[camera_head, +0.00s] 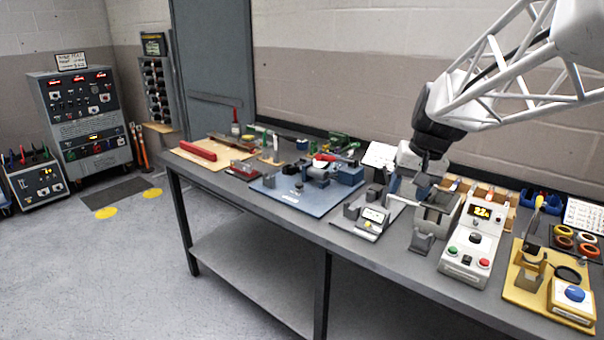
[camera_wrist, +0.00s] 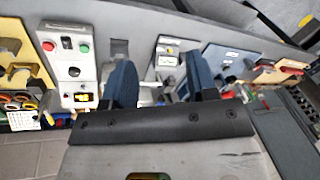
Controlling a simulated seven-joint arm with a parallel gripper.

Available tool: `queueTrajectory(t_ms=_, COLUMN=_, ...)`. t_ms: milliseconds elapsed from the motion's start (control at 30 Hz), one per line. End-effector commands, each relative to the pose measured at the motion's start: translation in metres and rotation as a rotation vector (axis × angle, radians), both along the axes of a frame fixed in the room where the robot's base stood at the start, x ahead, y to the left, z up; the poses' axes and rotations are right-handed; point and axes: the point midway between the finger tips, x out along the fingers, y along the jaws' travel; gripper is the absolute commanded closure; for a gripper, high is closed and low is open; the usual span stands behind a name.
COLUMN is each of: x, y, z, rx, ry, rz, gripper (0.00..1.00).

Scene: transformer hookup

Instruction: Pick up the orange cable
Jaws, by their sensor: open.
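I cannot make out an orange cable for certain in either view. In the head view, slim orange upright items (camera_head: 143,150) stand on the floor beside the grey control cabinet, too small to identify. Orange and other coloured rings (camera_head: 564,242) lie on a dark tray at the bench's right end; they also show at the left edge of the wrist view (camera_wrist: 14,104). My gripper (camera_head: 409,182) hangs over the right half of the bench, above the grey fixtures. In the wrist view its two blue fingers (camera_wrist: 160,82) are wide apart, with nothing held between them.
The crowded bench carries a white control box (camera_head: 473,243), a yellow board (camera_head: 526,292), a blue plate (camera_head: 290,198) and a red bar (camera_head: 198,150) at the far left. The wall is close behind. The grey cabinet (camera_head: 88,118) stands across open floor.

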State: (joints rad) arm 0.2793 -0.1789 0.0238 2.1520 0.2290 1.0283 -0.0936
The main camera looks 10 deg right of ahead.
Motion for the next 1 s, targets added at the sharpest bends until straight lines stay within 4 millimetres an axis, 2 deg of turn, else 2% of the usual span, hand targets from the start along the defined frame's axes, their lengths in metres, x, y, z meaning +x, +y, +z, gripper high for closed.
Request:
queueTrajectory(t_ms=100, x=0.025, y=-0.021, z=0.001, rx=0.023, ry=0.004, rz=-0.026, gripper=0.47)
queueTrajectory(t_ms=500, x=0.100, y=-0.097, z=-0.005, rx=0.104, ry=0.005, rz=-0.110, gripper=0.47)
queueTrajectory(t_ms=767, x=0.143, y=-0.155, z=-0.016, rx=0.157, ry=0.001, rz=-0.163, gripper=0.47)
queueTrajectory(t_ms=1000, x=0.178, y=-0.213, z=-0.030, rx=0.204, ry=-0.010, rz=-0.213, gripper=0.47)
